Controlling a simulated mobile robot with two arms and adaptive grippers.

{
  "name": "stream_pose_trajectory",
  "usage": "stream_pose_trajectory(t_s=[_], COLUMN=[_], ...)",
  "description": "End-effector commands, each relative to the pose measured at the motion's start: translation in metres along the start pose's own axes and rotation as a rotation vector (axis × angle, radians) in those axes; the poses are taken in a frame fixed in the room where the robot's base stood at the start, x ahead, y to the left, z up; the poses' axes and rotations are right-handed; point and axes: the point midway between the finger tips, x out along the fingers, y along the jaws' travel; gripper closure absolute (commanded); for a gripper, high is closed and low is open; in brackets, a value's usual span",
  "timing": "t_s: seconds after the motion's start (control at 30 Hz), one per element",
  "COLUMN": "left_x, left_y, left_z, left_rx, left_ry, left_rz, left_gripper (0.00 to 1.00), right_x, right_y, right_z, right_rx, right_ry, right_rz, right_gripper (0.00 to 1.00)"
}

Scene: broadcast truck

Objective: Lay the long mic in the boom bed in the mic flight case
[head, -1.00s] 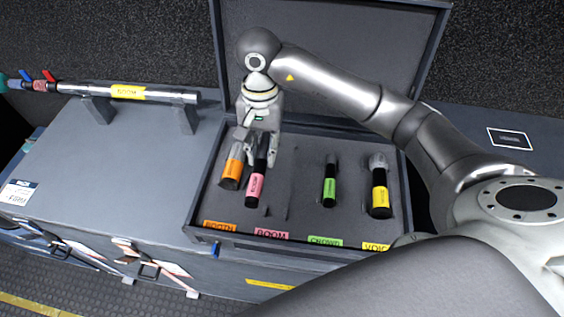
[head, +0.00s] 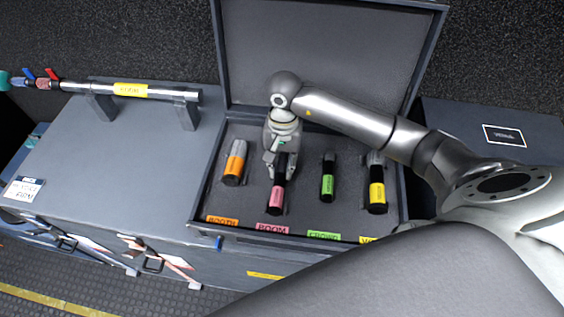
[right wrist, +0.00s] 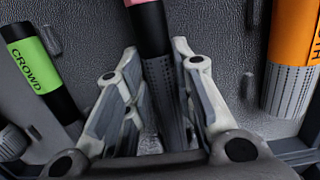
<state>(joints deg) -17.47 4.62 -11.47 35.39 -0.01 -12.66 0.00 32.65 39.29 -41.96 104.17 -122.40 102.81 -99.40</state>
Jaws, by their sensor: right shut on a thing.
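The long mic is black with a pink band (head: 277,198) and lies lengthwise in the head view, between the orange-banded and green-banded mics. My right gripper (head: 280,170) is shut on its rear part from above. In the right wrist view the mic's ribbed grey body (right wrist: 160,85) is between the two fingers (right wrist: 155,62). The mic is over the bed behind the pink BOOM label (head: 272,228) in the open mic flight case (head: 210,190). I cannot tell whether it touches the foam. The bed is mostly hidden under mic and gripper. My left gripper is out of view.
In the case, the orange-banded mic (head: 234,163) lies left, the green-banded mic (head: 328,178) right, and the yellow-banded mic (head: 376,190) far right. The lid (head: 325,50) stands open behind. A boom pole (head: 165,94) rests on stands at left.

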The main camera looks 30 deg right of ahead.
Motion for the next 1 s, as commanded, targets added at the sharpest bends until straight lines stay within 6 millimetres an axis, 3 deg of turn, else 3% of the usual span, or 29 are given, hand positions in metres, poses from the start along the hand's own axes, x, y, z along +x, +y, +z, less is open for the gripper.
stream_pose_trajectory(t_s=[0.17,0.2,0.33,0.77,1.0], left_x=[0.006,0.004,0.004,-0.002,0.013], left_y=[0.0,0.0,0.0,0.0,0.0], left_z=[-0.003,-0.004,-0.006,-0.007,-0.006], left_rx=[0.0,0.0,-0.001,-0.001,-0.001], left_ry=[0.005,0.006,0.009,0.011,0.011], left_rz=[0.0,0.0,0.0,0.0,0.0], left_gripper=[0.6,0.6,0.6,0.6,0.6], right_x=[0.004,0.003,0.002,-0.003,-0.044], right_y=[0.0,0.0,0.0,0.0,-0.001], right_z=[-0.001,0.0,0.0,0.0,-0.002], right_rx=[0.0,0.0,0.0,0.0,-0.002], right_ry=[0.0,-0.001,-0.001,0.0,0.005], right_rz=[0.0,0.001,0.001,0.0,-0.003], right_gripper=[1.0,0.71,0.54,0.54,0.54])
